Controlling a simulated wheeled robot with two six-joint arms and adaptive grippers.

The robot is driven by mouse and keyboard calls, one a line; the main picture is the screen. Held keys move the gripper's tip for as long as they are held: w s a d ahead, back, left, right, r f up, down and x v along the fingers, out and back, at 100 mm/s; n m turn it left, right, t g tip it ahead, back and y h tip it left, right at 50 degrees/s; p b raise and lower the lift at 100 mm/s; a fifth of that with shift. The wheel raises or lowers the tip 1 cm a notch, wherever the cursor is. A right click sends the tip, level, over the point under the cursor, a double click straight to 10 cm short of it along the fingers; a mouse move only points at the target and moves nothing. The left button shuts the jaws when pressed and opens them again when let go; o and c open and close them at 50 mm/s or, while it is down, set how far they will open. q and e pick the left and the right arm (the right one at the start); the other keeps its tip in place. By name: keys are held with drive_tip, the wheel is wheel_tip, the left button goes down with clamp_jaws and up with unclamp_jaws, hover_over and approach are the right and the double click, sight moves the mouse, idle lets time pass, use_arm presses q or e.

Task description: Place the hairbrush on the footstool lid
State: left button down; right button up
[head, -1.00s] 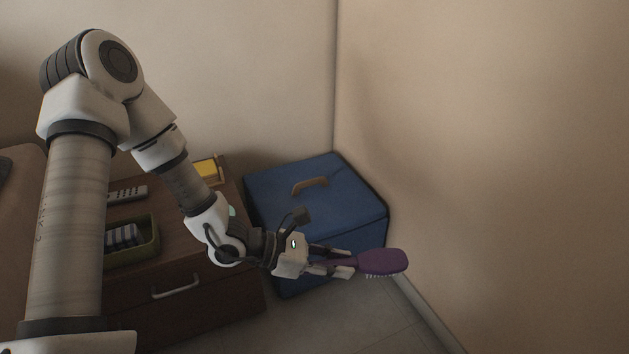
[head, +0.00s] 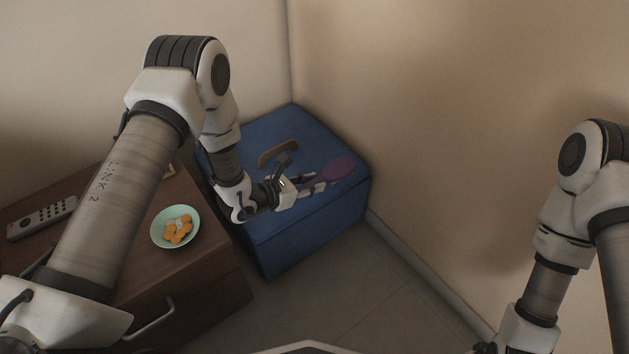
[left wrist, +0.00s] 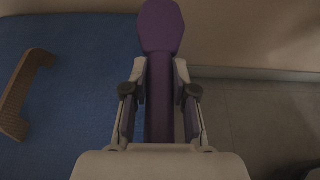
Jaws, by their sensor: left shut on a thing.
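The purple hairbrush (head: 338,168) is held in my left gripper (head: 313,184), which is shut on its handle. In the left wrist view the brush (left wrist: 161,28) points away from the jaws, its head at the far end. The footstool is blue with a flat lid (head: 290,131) and a tan handle (head: 277,152) on top. The left gripper and brush appear over the right part of the lid. In the left wrist view the blue lid (left wrist: 75,95) lies to the left and floor to the right. I cannot tell whether the brush touches the lid. My right gripper is outside the views.
A brown cabinet (head: 205,262) stands left of the footstool, carrying a remote (head: 42,218) and a mint bowl (head: 175,245) with orange pieces. Walls close in behind and to the right of the footstool. Bare floor (head: 345,290) lies in front.

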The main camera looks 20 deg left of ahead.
sight(317, 176)
use_arm(q)
drive_tip(key=w, duration=0.1)
drive_tip(key=w+b, duration=0.1)
drive_tip(key=w, duration=0.3)
drive_tip(key=shift+w+a+f, duration=0.1)
drive_tip(key=shift+w+f, duration=0.05)
drive_tip(key=shift+f, duration=0.2)
drive_tip(key=f+b, duration=0.3)
drive_tip(key=shift+w+f, duration=0.3)
drive_tip(key=shift+r, duration=0.15)
drive_tip(key=c, duration=1.3)
unclamp_jaws()
drive_tip(key=shift+c, duration=0.2)
drive_tip(key=o, duration=0.4)
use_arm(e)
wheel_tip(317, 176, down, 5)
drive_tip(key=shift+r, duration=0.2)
